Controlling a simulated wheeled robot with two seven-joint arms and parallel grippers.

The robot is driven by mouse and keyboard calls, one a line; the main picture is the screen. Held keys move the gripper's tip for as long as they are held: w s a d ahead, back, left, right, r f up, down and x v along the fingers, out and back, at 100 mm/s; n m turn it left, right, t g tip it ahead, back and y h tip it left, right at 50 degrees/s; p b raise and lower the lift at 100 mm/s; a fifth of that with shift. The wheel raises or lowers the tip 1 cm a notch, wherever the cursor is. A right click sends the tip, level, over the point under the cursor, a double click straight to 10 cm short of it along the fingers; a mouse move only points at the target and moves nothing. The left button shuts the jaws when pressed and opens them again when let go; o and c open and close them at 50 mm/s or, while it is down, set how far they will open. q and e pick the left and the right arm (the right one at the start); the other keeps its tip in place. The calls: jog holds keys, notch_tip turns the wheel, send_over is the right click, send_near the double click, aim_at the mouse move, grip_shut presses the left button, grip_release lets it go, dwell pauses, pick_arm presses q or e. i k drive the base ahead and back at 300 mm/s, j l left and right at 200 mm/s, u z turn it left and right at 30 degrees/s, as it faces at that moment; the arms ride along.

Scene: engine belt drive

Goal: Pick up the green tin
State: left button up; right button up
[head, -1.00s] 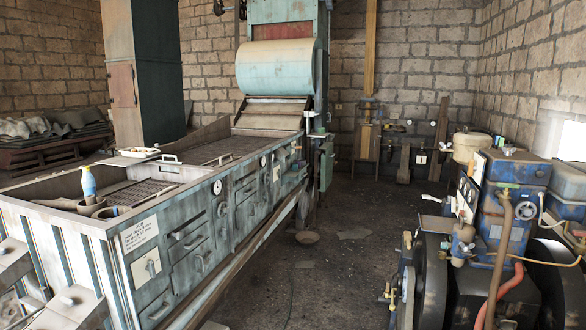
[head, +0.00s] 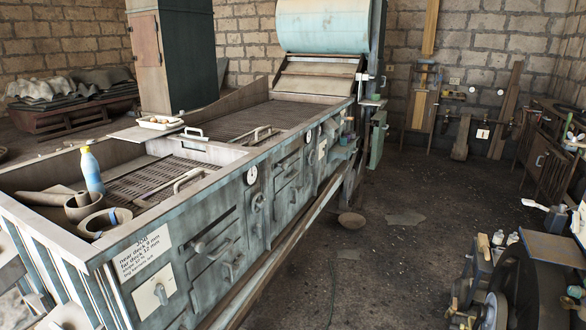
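I cannot make out a green tin for certain. A small green item (head: 376,97) sits on a small ledge by the post at the far end of the long machine; it is too small to tell what it is. A larger green box-like part (head: 378,145) hangs below that ledge. Neither of my grippers shows in the head view.
The long grey machine (head: 205,232) fills the left and middle. A blue bottle (head: 91,170), rings and a white tray (head: 160,122) rest on it. A shallow dish (head: 351,220) lies on the floor. Dark machinery (head: 530,285) stands at right.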

aim_at(374, 97)
jog(key=i+l, duration=0.25)
jog(key=i, duration=0.3)
jog(key=i+l, duration=0.25)
jog(key=i, duration=0.25)
jog(key=i+l, duration=0.3)
jog(key=i, duration=0.25)
jog(key=i+l+u, duration=0.1)
jog(key=i+l, duration=1.55)
jog(key=i, duration=0.15)
jog(key=i+l, duration=0.35)
jog(key=i, duration=0.2)
jog(key=i+l+u, duration=0.1)
jog(key=i+l, duration=0.25)
jog(key=i, duration=0.15)
jog(key=i+l, duration=1.3)
jog(key=l, duration=0.2)
